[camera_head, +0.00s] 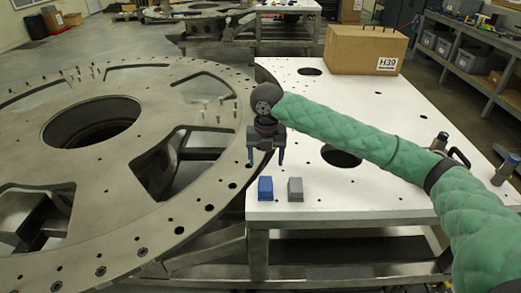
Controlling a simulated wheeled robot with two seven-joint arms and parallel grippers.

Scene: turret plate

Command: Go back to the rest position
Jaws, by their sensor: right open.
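My right arm comes in from the right in its green padded sleeve and reaches over the white table (400,204). My right gripper (266,160) points down with its two blue-tipped fingers apart and nothing between them. It hangs near the table's left edge, by the rim of the turret plate (110,190). A blue block (265,189) and a grey block (295,189) sit side by side near the table's front edge, nearer to me than the gripper. My left gripper is not in view.
A cardboard box marked H39 (366,49) stands at the table's back. Several upright pins stand on the turret plate, which has large openings. A dark-topped cylinder (505,169) is at the table's right. Shelves with grey bins (437,41) line the right side.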

